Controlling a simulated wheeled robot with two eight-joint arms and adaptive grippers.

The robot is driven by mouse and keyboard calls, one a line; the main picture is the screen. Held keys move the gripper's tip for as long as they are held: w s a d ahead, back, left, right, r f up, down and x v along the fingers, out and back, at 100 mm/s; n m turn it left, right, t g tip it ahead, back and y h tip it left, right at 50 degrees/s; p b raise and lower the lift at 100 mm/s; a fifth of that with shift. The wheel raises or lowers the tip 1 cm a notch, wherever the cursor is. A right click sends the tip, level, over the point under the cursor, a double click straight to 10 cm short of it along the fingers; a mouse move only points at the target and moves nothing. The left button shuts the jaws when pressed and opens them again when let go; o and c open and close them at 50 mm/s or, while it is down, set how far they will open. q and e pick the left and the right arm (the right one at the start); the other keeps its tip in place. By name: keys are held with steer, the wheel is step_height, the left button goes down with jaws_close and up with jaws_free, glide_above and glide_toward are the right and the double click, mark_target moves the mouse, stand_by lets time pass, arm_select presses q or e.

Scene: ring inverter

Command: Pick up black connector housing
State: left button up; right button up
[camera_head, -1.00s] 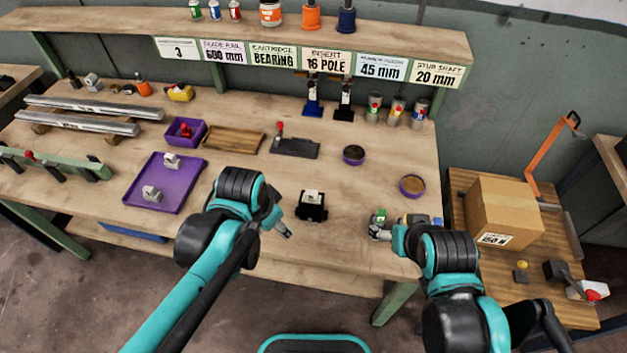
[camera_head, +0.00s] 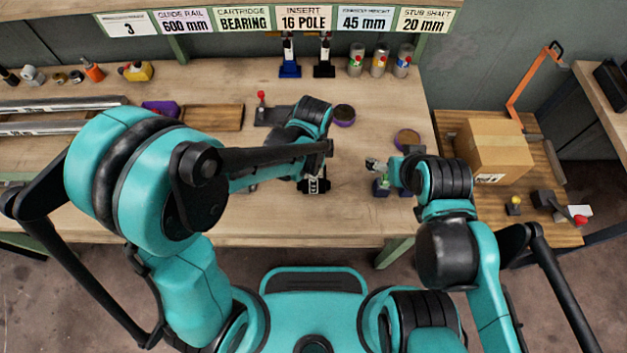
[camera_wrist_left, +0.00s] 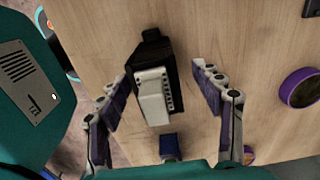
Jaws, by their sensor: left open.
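The black connector housing (camera_wrist_left: 150,50) stands on the wooden bench with a pale grey block (camera_wrist_left: 153,95) at its near side in the left wrist view. In the head view the housing (camera_head: 314,186) is partly covered by my left arm. My left gripper (camera_wrist_left: 160,78) is open above it, with one finger to each side of the housing in the picture and gaps to both. My right gripper (camera_head: 374,164) hangs over the bench to the right, near a small blue-and-green block (camera_head: 381,187); its fingers are too small to read.
A blue block (camera_wrist_left: 169,146) lies below the housing in the wrist view. A purple-rimmed dish (camera_wrist_left: 300,88) stands to its right. A black plate with a red knob (camera_head: 270,115) lies farther back. The bench between the housing and my right gripper is mostly clear.

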arm_select(q)
step_height(320, 180, down, 4)
steer(key=shift+s+d+r+b, duration=0.1)
steer(key=shift+r+b, duration=0.15)
steer(key=shift+b, duration=0.35)
steer(key=shift+r, duration=0.1)
jaws_close()
steer(key=shift+r, duration=0.15)
